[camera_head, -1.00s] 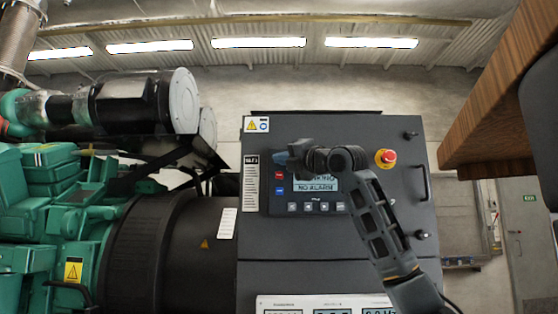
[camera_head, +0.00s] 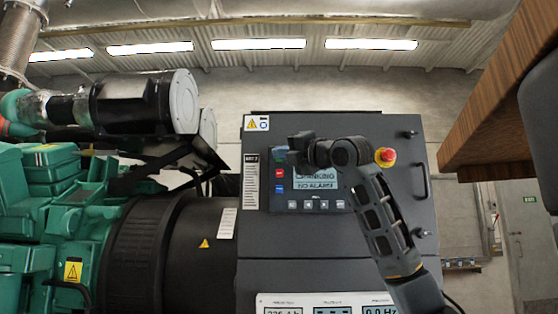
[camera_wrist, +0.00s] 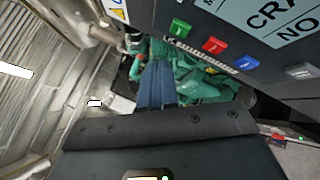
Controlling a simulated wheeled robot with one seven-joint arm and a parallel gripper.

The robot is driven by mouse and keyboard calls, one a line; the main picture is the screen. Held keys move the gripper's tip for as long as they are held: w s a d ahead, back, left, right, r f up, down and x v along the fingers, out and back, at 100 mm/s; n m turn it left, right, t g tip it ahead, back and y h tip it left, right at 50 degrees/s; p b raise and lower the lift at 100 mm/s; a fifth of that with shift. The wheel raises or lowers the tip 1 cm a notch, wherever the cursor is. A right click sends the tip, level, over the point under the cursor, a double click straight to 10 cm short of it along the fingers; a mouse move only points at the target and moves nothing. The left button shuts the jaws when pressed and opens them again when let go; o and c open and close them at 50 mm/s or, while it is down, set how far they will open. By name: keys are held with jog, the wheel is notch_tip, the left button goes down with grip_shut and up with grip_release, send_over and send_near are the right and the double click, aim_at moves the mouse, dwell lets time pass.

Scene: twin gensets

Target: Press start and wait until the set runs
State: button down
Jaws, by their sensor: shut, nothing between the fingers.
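The controller panel (camera_head: 308,205) is on the dark grey cabinet; its display (camera_head: 316,183) reads CRANKING and NO ALARM. In the wrist view, a green button (camera_wrist: 180,28), a red button (camera_wrist: 215,45) and a blue button (camera_wrist: 249,63) sit in a row. The green one is the start-side end button; its label is unreadable. My gripper (camera_wrist: 156,75) is shut and empty, its blue-grey fingers apart from the green button. In the head view my gripper (camera_head: 296,146) is in front of the panel's upper left corner, partly covering it.
A red emergency stop (camera_head: 386,157) on a yellow base is right of my wrist. Meters (camera_head: 325,304) at the bottom show 0.0 Hz on the right. The green engine (camera_head: 40,215) stands left. A wooden edge (camera_head: 495,110) juts in at upper right.

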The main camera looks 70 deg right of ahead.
jog(key=a, duration=0.1)
jog(key=s+a, duration=0.1)
jog(key=a, duration=0.1)
jog(key=shift+s+a+b, duration=0.3)
jog(key=shift+a+b, duration=0.05)
jog(key=shift+b, duration=0.05)
dwell(0.7)
